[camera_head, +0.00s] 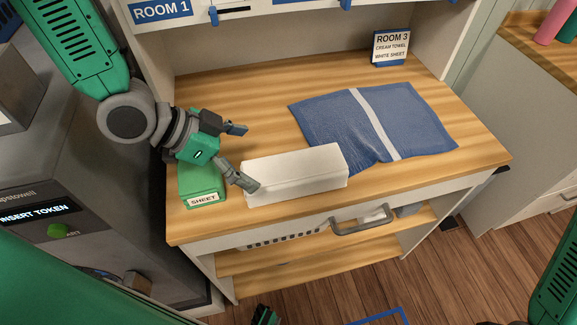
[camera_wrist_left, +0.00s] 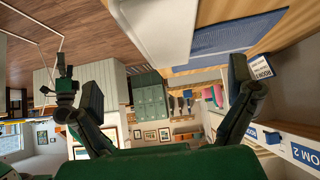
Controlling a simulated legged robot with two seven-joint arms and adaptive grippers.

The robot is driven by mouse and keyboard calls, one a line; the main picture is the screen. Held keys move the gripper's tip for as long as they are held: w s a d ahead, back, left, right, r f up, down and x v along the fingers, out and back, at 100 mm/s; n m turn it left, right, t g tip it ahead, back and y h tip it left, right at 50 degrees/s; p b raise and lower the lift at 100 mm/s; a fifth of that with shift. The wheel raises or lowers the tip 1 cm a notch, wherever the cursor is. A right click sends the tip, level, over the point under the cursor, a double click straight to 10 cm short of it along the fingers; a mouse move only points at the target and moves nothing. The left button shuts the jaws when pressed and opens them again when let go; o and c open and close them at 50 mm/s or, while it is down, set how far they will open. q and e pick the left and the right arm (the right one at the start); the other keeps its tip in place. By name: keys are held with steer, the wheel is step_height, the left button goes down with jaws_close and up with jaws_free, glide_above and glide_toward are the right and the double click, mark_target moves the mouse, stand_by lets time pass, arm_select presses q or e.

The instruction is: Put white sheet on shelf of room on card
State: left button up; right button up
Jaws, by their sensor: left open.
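A folded white sheet (camera_head: 300,177) lies as a long block near the front edge of the wooden worktop. My left gripper (camera_head: 243,157) is open and empty at the sheet's left end. Its lower finger overlaps the sheet's left end in the head view; I cannot tell if they touch. In the left wrist view the fingers (camera_wrist_left: 165,80) are spread, with the white sheet (camera_wrist_left: 165,30) at the top. The card (camera_head: 391,47) at the back right reads ROOM 3, cream towel, white sheet. My right gripper cannot be made out clearly.
A green block labelled SHEET (camera_head: 203,186) lies under my left gripper. A ROOM 1 label (camera_head: 161,11) is on the shelf edge above. A ROOM 2 label (camera_wrist_left: 296,149) shows in the wrist view.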

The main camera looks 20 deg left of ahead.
mark_target(295, 172)
arm_select(q)
steer(key=x, duration=0.7)
steer(key=shift+w+a+f+b, duration=0.2)
steer(key=shift+f+b, duration=0.1)
steer(key=shift+b, duration=0.1)
steer(key=shift+w+d+f, duration=0.2)
steer(key=shift+d+f, duration=0.05)
steer(key=shift+d, duration=0.4)
steer(key=x, duration=0.3)
steer(key=shift+w+f, duration=0.25)
steer(key=shift+w+d+f, duration=0.15)
steer(key=shift+w+f, duration=0.15)
steer(key=shift+f, duration=0.1)
steer(key=c, duration=1.1)
steer(key=shift+d, duration=0.2)
steer(key=c, duration=0.5)
steer(key=shift+r, duration=0.1)
steer(key=shift+c, duration=0.2)
